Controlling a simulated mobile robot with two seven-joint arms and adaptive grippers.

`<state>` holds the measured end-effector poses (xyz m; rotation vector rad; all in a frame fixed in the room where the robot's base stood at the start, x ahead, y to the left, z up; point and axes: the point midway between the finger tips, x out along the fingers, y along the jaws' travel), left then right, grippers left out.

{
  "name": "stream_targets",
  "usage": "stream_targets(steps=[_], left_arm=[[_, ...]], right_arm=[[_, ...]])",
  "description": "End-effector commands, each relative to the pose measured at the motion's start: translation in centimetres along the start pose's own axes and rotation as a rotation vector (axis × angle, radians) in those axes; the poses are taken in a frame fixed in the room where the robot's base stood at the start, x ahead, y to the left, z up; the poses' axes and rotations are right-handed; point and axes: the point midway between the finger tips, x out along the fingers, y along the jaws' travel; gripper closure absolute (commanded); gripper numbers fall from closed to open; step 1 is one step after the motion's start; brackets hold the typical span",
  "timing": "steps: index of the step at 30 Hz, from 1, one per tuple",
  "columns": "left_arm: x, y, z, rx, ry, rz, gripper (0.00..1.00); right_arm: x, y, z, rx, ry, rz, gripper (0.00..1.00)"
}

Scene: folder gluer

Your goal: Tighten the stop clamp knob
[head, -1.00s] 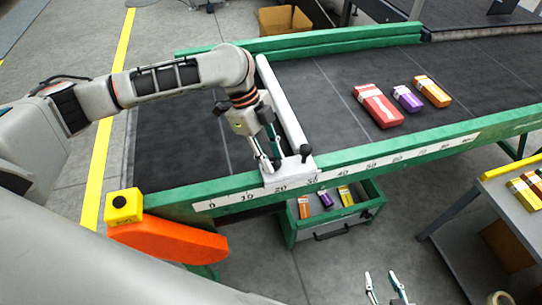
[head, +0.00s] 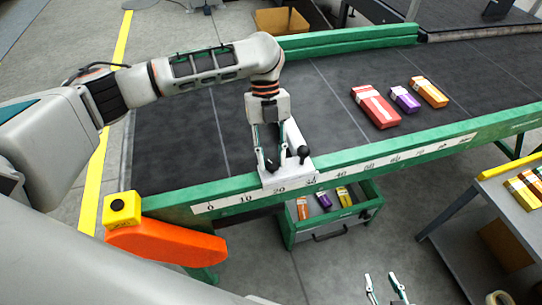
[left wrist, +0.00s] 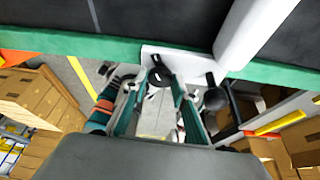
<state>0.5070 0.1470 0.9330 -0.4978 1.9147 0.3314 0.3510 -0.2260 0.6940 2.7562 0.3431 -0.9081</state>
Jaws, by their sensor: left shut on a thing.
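The white stop clamp block (head: 288,178) sits on the green near rail of the conveyor, around the 20 to 30 marks of the scale. A white stop bar (head: 295,134) runs from it across the belt, partly hidden by my arm. My left gripper (head: 272,165) points down over the block and is shut on a round black knob (left wrist: 158,75), which shows between the fingertips in the left wrist view. A second black ball-topped handle (head: 303,153) stands just right of the fingers, apart from them. My right gripper (head: 384,277) is open and empty at the bottom edge.
Red (head: 376,107), purple (head: 405,99) and orange (head: 429,92) cartons lie on the belt to the right. A green drawer (head: 330,228) with cartons is below the rail. An orange guard (head: 165,243) and yellow button box (head: 122,209) are at left.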

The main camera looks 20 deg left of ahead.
Motion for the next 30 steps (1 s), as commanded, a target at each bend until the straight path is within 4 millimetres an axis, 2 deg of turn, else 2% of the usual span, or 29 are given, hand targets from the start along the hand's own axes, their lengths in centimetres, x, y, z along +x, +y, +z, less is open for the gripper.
stream_targets(steps=[9, 22, 23, 24, 30], left_arm=[[0.16, 0.0, 0.05, 0.076, -0.001, 0.035, 0.94], [0.2, 0.02, 0.06, 0.082, -0.001, 0.038, 0.94], [0.2, 0.03, 0.06, 0.082, -0.001, 0.038, 0.68], [0.2, 0.02, 0.06, 0.081, -0.001, 0.038, 0.57], [0.11, -0.02, 0.04, 0.081, 0.0, 0.036, 0.56]], right_arm=[[0.03, -0.08, -0.04, 0.004, 0.0, 0.001, 0.61], [0.08, -0.35, -0.2, 0.015, 0.002, 0.001, 0.61], [0.08, -0.35, -0.2, 0.014, 0.002, 0.001, 0.61], [0.08, -0.35, -0.2, 0.014, 0.002, 0.001, 0.61], [0.07, -0.34, -0.21, 0.013, 0.002, 0.001, 0.61]])
